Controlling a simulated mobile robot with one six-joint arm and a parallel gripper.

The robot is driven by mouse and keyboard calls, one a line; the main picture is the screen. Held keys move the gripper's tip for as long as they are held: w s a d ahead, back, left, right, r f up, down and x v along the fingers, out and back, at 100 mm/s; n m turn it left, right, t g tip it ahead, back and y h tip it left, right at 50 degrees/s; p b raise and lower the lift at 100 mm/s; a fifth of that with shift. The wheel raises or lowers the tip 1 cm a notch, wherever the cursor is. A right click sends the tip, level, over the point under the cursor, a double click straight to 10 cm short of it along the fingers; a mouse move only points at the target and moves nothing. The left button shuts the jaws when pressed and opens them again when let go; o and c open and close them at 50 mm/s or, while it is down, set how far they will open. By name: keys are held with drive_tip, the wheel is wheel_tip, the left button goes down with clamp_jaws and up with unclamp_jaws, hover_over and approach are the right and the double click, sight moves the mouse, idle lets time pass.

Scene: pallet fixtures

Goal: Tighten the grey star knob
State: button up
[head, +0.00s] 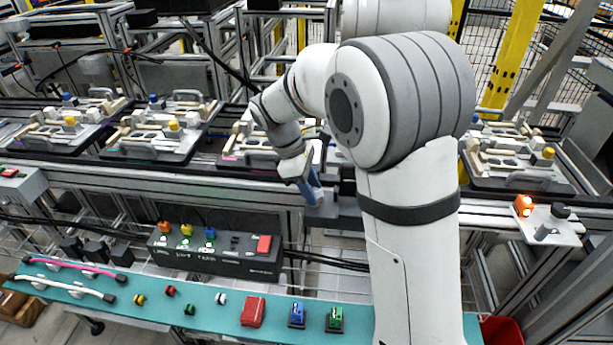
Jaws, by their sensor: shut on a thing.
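My gripper (313,190) points down at the front edge of the conveyor, left of my upper arm. Its bluish fingers are shut at a small dark grey bracket (324,211) on the front rail. The grey star knob is not clearly visible; it sits at the fingertips, mostly hidden by them. I cannot tell how far the knob is turned.
Pallet fixtures (160,128) stand along the conveyor, one partly behind my arm. A black button box (215,258) sits below the rail. A teal shelf (150,300) in front holds small coloured parts. A plate (552,228) with a lit orange lamp (523,205) is at right.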

drive_tip(key=m, duration=0.1)
drive_tip(key=m+p, duration=0.1)
drive_tip(key=m+g+p, duration=0.1)
drive_tip(key=shift+w+r+m+y, duration=0.3)
drive_tip(key=shift+w, duration=0.05)
drive_tip(key=shift+w+d+f+m+g+y+p, duration=0.1)
drive_tip(key=shift+m+g+y+p, duration=0.45)
drive_tip(key=shift+m+p, duration=0.8)
drive_tip(key=shift+m+b, duration=0.35)
drive_tip(key=shift+m, duration=0.1)
drive_tip(key=o, duration=1)
drive_tip(key=shift+f, duration=0.15)
drive_tip(key=v, duration=0.7)
drive_tip(key=shift+r, duration=0.35)
